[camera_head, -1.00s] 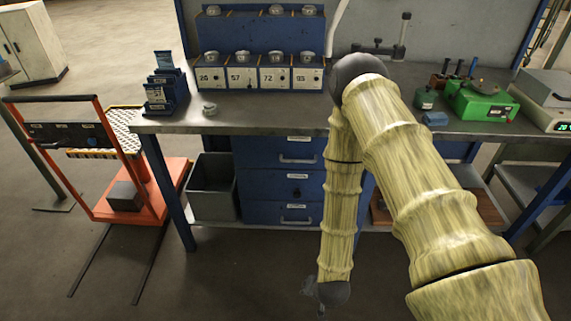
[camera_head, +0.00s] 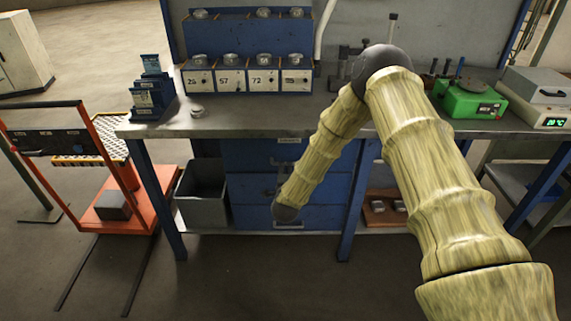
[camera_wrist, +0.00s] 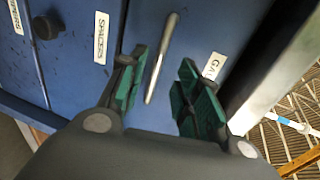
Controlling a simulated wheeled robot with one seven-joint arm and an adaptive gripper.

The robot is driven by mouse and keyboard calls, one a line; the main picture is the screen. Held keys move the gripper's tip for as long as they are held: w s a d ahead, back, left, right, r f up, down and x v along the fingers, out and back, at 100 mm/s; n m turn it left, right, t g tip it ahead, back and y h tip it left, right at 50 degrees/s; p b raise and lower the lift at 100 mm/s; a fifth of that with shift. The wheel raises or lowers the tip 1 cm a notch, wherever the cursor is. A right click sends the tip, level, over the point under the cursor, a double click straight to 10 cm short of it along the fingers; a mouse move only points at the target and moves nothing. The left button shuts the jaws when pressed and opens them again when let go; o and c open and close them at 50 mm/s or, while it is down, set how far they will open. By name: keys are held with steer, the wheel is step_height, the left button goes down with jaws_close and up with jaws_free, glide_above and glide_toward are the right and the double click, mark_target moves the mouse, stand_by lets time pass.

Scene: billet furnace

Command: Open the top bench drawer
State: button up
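The blue drawer unit (camera_head: 245,157) is under the bench, partly hidden by my arm in the head view. In the wrist view its top drawer front (camera_wrist: 210,35) has a label starting "GA" and a silver bar handle (camera_wrist: 160,60). The drawer below it is labelled "SPACERS" (camera_wrist: 101,37) and has a dark knob. The drawers look shut. My gripper (camera_wrist: 160,92) is open, its green-padded fingers on either side of the handle's near end. The handle is not clamped; whether a finger touches it cannot be told.
The bench top (camera_head: 230,120) juts over the drawers; its edge shows close beside my right finger in the wrist view. A grey bin (camera_head: 203,195) stands left of the drawers, a bench leg (camera_head: 358,200) right. An orange trolley (camera_head: 130,215) stands further left.

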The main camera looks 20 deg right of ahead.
steer(key=shift+p+x, duration=0.4)
steer(key=shift+x, duration=3.05)
steer(key=shift+f, duration=0.1)
jaws_close()
